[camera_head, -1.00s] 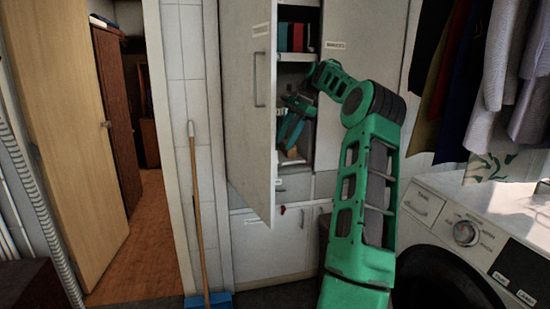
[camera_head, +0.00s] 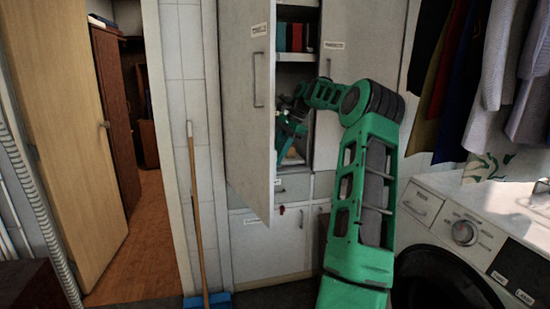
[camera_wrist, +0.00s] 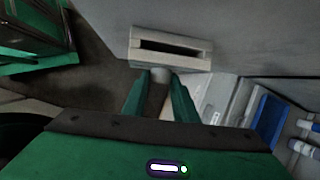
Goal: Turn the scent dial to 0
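In the wrist view a pale grey block (camera_wrist: 185,60) with a dark slot sits ahead on a light panel. A small pale round piece (camera_wrist: 160,75) projects from its near side; it may be the scent dial, but no marks or numbers are readable. My gripper (camera_wrist: 160,85) has its two green fingers apart, one on each side of this piece; I cannot tell whether they touch it. In the head view my gripper (camera_head: 284,128) is inside the open cabinet, partly hidden by the cabinet door (camera_head: 243,110). No dial shows clearly inside the cabinet there.
The open door stands left of my arm. Shelves above hold coloured books (camera_head: 292,38). A washing machine (camera_head: 445,240) with a round knob (camera_head: 464,233) is at right, below hanging clothes (camera_head: 515,75). A broom (camera_head: 196,200) leans left. Blue and white items (camera_wrist: 270,115) show at right in the wrist view.

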